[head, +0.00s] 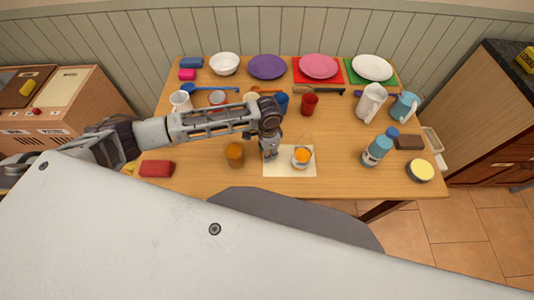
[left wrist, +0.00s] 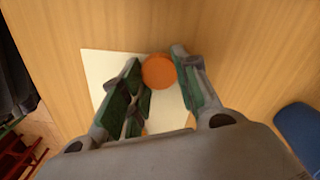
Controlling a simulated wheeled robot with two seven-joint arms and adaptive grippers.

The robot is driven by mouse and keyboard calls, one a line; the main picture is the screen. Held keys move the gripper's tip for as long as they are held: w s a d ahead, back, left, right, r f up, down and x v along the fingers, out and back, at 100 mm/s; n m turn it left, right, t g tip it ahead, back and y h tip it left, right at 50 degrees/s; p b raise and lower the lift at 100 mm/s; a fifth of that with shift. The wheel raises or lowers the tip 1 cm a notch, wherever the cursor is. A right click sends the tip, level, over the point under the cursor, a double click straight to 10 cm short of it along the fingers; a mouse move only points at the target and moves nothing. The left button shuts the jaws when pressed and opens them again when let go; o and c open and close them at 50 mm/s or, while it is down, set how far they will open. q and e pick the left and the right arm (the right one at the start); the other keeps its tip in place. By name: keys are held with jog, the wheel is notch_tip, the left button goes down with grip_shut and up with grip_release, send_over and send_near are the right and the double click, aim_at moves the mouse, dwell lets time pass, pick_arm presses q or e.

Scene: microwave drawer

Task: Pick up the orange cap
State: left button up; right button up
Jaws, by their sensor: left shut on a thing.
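In the left wrist view the orange cap (left wrist: 158,71) shows as a flat round disc between the two fingertips of my left gripper (left wrist: 160,66), over the edge of a cream sheet (left wrist: 97,65). My left gripper (head: 269,154) points down above the left part of the sheet (head: 290,172) in the head view and is shut on the cap. The fingers hide the cap there. My right gripper is in neither view.
An orange cup (head: 234,154) stands left of the gripper, and a red block (head: 156,169) lies farther left. A blue bottle (head: 376,151) stands right of the sheet. A red cup (head: 309,104) and several plates stand behind.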

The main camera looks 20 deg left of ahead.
pick_arm(q)
jog(key=shift+r, duration=0.1)
notch_tip(320, 180, up, 10)
dwell(0.7)
jog(key=shift+p, duration=0.35)
